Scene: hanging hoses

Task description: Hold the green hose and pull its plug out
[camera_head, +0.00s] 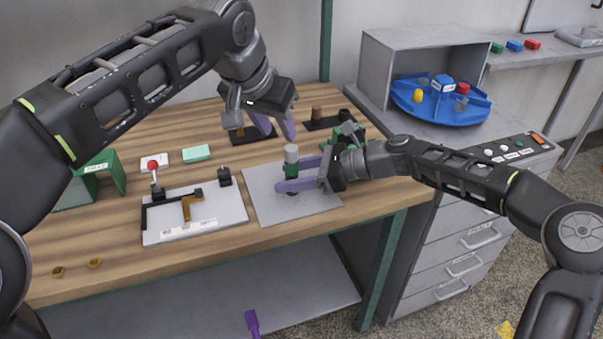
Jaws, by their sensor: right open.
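A short upright dark green piece (291,171), which looks like the green hose, stands on a grey plate (262,208) on the bench. A grey cylindrical plug (291,152) sits on its top. My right gripper (292,176) reaches in from the right, with its purple fingers apart on either side of the green piece. The near finger hides the lower part of the piece. My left gripper (277,130) is higher, just behind and above the plug, pointing down. Its purple fingers are apart, and nothing shows between them.
A white board with black and yellow parts (219,202) lies to the left, near a red-topped lever (153,166) and a green block (196,153). Dark stands with pegs (317,118) are behind. A grey cabinet (455,235) with a blue turntable (413,101) stands on the right.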

